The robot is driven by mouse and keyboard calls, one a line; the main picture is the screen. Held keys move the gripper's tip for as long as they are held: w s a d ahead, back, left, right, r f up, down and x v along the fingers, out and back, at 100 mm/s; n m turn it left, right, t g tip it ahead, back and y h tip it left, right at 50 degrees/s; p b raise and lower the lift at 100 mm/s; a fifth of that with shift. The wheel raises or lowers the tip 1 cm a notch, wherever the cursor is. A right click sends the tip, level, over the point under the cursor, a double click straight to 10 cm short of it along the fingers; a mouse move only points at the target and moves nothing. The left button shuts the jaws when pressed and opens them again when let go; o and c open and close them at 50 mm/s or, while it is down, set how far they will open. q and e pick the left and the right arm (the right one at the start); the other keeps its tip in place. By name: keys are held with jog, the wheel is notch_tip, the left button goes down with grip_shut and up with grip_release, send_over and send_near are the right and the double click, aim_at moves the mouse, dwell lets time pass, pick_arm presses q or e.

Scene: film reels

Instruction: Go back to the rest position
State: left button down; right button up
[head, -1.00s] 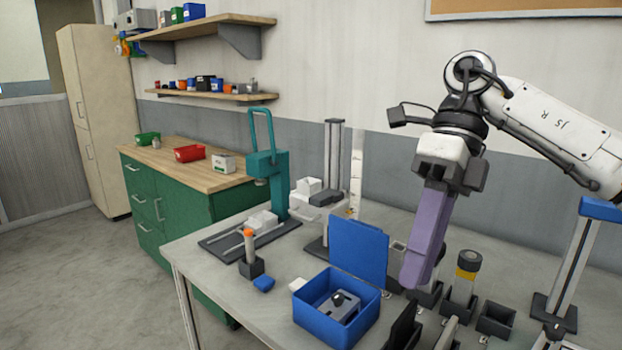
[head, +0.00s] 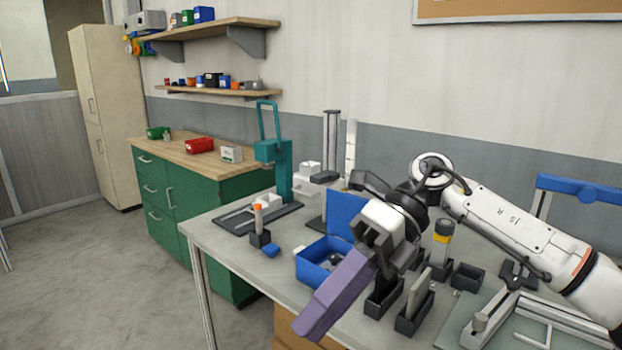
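My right gripper (head: 322,308) reaches in from the right with its long purple fingers pointing down and left. The fingers lie flush against each other with nothing visible between them. They hang over the front edge of the grey table (head: 228,248), in front of the open blue box (head: 313,262) and partly hiding it. My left gripper is not in the picture.
A teal press (head: 284,178) stands at the table's back left. Several dark holders (head: 467,275) and a yellow-banded cylinder (head: 441,240) stand right of the gripper.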

jog(key=a+m+t+y, duration=0.3)
jog(key=a+m+y, duration=0.6)
jog(key=y, duration=0.4)
jog(key=w+d+f+m+t+h, duration=0.3)
jog(key=d+f+m+t+h, duration=0.2)
jog(key=f+m+t, duration=0.65)
jog(key=w+d+f+m+t+h, duration=0.5)
jog(key=m+t, duration=0.4)
jog(key=m, duration=0.5)
jog(key=s+d+f+m+g+h, duration=0.1)
jog(key=s+d+f+m+h, duration=0.25)
jog(key=f, duration=0.45)
jog(key=s+d+f+m+g+h, duration=0.25)
jog(key=s+d+f+h, duration=0.2)
jog(key=f, duration=0.45)
jog(key=s+d+f+m+g, duration=0.2)
jog(key=s+d+f, duration=0.1)
jog(key=s+f, duration=0.2)
jog(key=s+d+f+m+g+h, duration=0.1)
jog(key=s+d+f+m+g, duration=0.1)
jog(key=s+f, duration=0.4)
jog(key=s+d+g, duration=0.1)
jog(key=s, duration=0.3)
jog(key=shift+d+h, duration=0.3)
jog(key=shift+d, duration=0.05)
